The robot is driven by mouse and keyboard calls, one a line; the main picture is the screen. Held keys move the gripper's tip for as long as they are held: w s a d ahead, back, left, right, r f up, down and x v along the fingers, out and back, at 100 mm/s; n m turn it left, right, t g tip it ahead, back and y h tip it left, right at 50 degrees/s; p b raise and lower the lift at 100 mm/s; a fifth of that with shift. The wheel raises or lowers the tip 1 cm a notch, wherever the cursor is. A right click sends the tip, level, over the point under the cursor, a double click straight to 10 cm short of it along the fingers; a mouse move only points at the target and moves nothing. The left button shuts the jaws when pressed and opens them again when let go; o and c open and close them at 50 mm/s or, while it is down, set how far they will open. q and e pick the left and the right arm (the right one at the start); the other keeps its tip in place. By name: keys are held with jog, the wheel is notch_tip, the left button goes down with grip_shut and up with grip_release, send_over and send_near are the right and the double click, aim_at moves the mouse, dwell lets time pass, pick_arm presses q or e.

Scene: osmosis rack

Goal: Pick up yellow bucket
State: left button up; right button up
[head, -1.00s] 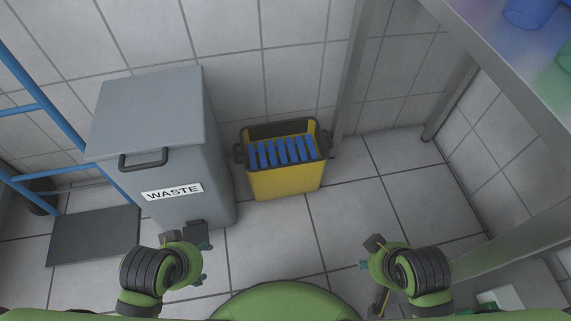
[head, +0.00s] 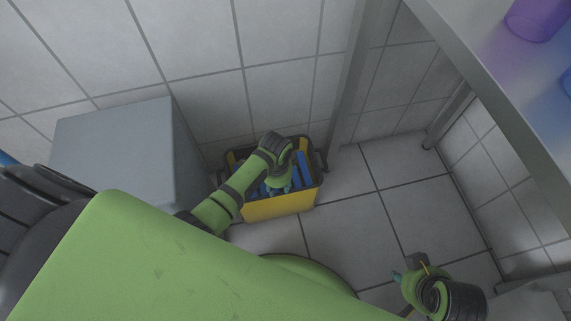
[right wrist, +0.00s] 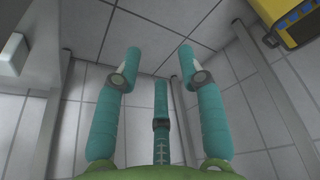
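The yellow bucket (head: 284,207) stands on the tiled floor against the back wall. It has a black rim with side handles and holds several blue slats. My left gripper (head: 282,187) is over the bucket's opening, its teal fingertips pointing down at the slats. The wrist hides part of the slats, and I cannot tell if the fingers touch anything. My right gripper (head: 406,277) is low at the right, apart from the bucket. In the right wrist view its teal fingers (right wrist: 157,60) are spread and empty, and a corner of the yellow bucket (right wrist: 297,30) shows at top right.
A grey bin (head: 115,150) stands left of the bucket, partly hidden by my arm. A metal shelf (head: 490,75) with a purple cup (head: 537,18) is at upper right. Its leg (head: 352,80) rises just right of the bucket.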

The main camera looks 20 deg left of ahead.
pick_arm(q)
jog(key=shift+w+f, duration=0.2)
jog(key=shift+f, duration=0.05)
jog(key=shift+s+f+b, duration=0.1)
jog(key=shift+f+b, duration=0.55)
jog(key=shift+f, duration=0.2)
jog(key=f+b, duration=0.1)
jog(key=f, duration=0.1)
jog(key=f+b, duration=0.2)
jog(key=f, duration=0.1)
jog(key=shift+s+d, duration=0.1)
jog(key=shift+s, duration=0.1)
grip_shut()
jog(key=shift+w+r, duration=0.15)
jog(key=shift+w, duration=0.05)
pick_arm(e)
jog(key=w+a+r+t+y, duration=0.2)
jog(key=w+a+r+t, duration=0.2)
jog(key=w+r+t, duration=0.2)
jog(key=w+a+r+n+t+y, duration=0.1)
jog(key=w+a+r+t+y, duration=0.1)
jog(key=w+a+r+t, duration=0.2)
jog(key=w+r+t, duration=0.3)
jog(key=w+r, duration=0.1)
jog(key=r, duration=0.3)
jog(key=shift+r+n, duration=0.25)
jog(key=shift+n, duration=0.05)
